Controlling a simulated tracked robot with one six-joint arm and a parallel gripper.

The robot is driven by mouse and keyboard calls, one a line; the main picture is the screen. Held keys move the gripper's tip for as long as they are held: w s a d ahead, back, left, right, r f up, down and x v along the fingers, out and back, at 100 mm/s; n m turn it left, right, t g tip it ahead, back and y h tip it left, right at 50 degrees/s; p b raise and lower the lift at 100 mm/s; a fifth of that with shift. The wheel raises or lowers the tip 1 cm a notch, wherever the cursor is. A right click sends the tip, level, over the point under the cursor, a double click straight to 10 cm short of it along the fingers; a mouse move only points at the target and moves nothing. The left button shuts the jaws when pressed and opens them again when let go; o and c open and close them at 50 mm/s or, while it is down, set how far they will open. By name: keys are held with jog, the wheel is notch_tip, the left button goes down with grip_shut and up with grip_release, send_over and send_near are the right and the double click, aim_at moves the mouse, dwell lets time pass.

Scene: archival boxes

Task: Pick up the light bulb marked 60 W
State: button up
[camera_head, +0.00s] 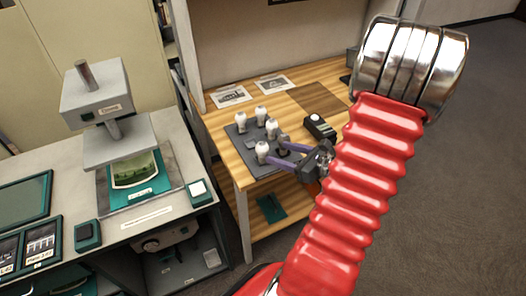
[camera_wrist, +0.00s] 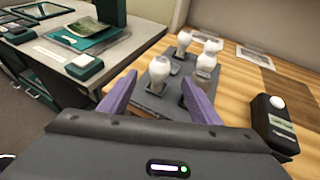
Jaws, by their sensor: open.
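Several white light bulbs stand upright on a dark grey mat (camera_head: 240,140) on the wooden table. No wattage mark is readable, so I cannot tell which is the 60 W one. The front-left bulb (camera_head: 262,148) also shows in the wrist view (camera_wrist: 160,68), framed between my fingers. Others are a right bulb (camera_wrist: 206,65), a far-left bulb (camera_wrist: 184,38) and a far-right bulb (camera_wrist: 213,46). My gripper (camera_head: 276,150) has purple fingers spread apart, pointing at the bulbs. The front-left bulb looks close to the fingertips; contact is not clear.
A dark box with a white round top (camera_head: 320,125) stands right of the mat. Printed cards (camera_head: 272,84) and a brown board (camera_head: 325,100) lie behind. Left is a grey bench with a stand device (camera_head: 118,140). A teal item (camera_head: 271,207) lies on the lower shelf.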

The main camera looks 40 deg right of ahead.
aim_at(267, 149)
jog(key=shift+x, duration=3.95)
jog(key=shift+w, duration=0.1)
jog(key=shift+x, duration=2.5)
jog(key=shift+f, duration=0.2)
jog(key=shift+c, duration=0.4)
jog(key=c, duration=1)
